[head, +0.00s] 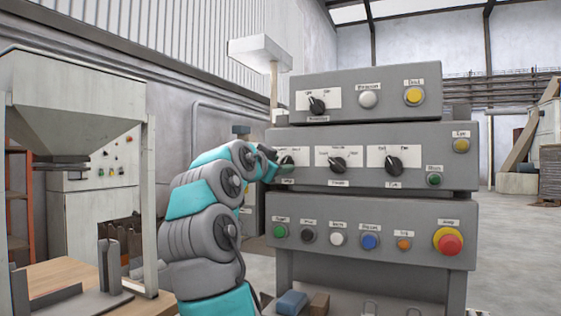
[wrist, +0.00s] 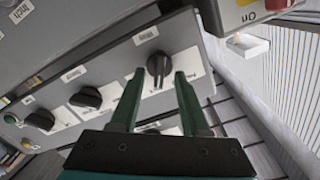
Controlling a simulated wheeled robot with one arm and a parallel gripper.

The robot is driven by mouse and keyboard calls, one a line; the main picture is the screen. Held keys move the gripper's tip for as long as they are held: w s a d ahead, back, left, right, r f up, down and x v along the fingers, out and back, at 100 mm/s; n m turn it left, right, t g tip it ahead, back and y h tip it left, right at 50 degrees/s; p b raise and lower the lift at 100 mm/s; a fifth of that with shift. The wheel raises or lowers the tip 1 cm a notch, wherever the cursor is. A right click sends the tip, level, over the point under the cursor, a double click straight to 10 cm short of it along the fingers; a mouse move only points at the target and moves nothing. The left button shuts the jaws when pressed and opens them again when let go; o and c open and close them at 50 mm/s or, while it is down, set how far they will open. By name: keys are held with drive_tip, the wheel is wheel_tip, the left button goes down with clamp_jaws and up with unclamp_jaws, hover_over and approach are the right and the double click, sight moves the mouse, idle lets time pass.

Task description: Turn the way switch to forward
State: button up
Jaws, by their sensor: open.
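The way switch appears to be the black rotary knob (head: 287,160) at the left end of the middle panel row. In the wrist view the knob (wrist: 158,64) sits on a white plate, its grip bar running roughly up and down the picture. Its lettering is too small to read surely. My gripper (head: 272,167) is at this knob and partly hides its plate in the head view. In the wrist view my gripper (wrist: 157,76) is open, one green finger on each side below the knob. I cannot tell whether they touch it.
Two more black knobs stand in the same row, a middle one (head: 338,165) and a right one (head: 393,166). A row of push buttons, with a red stop button (head: 449,241), lies below. Another knob (head: 317,105) is on the upper panel. A wooden table (head: 75,275) is at left.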

drive_tip(key=shift+w+d, duration=0.1)
drive_tip(key=shift+w, duration=0.1)
clamp_jaws()
idle(0.3)
